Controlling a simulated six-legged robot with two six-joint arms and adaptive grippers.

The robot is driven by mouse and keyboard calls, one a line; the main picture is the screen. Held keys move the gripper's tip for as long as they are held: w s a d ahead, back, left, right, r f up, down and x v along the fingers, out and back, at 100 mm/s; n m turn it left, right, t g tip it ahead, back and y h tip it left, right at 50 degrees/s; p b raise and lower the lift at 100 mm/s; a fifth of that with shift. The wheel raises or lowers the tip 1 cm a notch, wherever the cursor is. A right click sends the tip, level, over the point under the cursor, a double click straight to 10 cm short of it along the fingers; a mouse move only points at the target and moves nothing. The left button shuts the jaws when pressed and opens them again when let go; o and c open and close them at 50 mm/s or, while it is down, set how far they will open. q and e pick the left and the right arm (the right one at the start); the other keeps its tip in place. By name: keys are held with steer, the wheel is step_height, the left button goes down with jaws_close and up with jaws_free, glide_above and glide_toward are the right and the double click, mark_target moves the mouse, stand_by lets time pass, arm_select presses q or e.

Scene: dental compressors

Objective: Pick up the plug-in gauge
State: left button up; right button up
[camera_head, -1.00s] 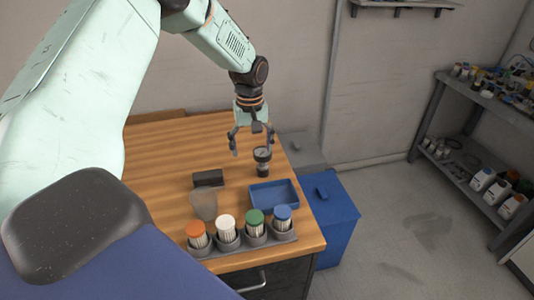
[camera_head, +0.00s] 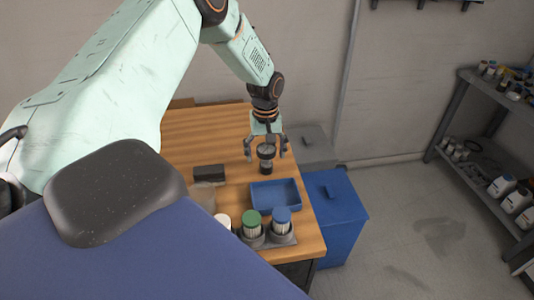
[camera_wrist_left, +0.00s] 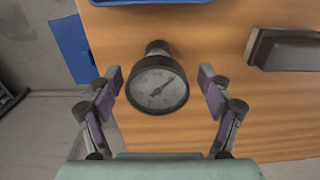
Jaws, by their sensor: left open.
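The plug-in gauge (camera_head: 266,152) stands upright on the wooden table near its right edge, with a round dial on top and a dark body. In the left wrist view the gauge's dial (camera_wrist_left: 157,86) sits between the two fingers. My left gripper (camera_head: 267,147) is open and points down at the gauge, with one finger on each side of it. In the left wrist view the left gripper (camera_wrist_left: 160,88) shows a gap between each finger and the dial. My right gripper is not in view.
A blue tray (camera_head: 275,207) is in front of the gauge. A dark block (camera_head: 209,172) lies to its left. A clear cup (camera_head: 202,194) and a rack of capped containers (camera_head: 266,241) stand nearer me. A blue bin (camera_head: 336,232) stands beside the table.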

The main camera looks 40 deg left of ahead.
arm_select(q)
steer(key=shift+w+a+f, duration=0.15)
steer(key=shift+w+f, duration=0.2)
steer(key=shift+f, duration=0.2)
steer(key=shift+s+d+r, duration=0.3)
steer(key=shift+s+r, duration=0.05)
steer(key=shift+r, duration=0.05)
steer(key=shift+c, duration=0.2)
steer(key=shift+s+d+r, duration=0.1)
steer(key=shift+s+r, duration=0.1)
steer(key=shift+c, duration=1.6)
steer(key=shift+w+a+f, duration=0.35)
steer(key=shift+w+f, duration=0.15)
steer(key=c, duration=0.5)
steer(key=shift+s+d+r, duration=0.25)
steer(key=shift+s+r, duration=0.05)
steer(key=shift+s, duration=0.05)
steer(key=c, duration=0.4)
steer(key=shift+c, duration=0.7)
steer(key=shift+w+a+f, duration=0.1)
steer(key=shift+w+f, duration=0.05)
steer(key=shift+w, duration=0.1)
steer(key=shift+c, duration=0.3)
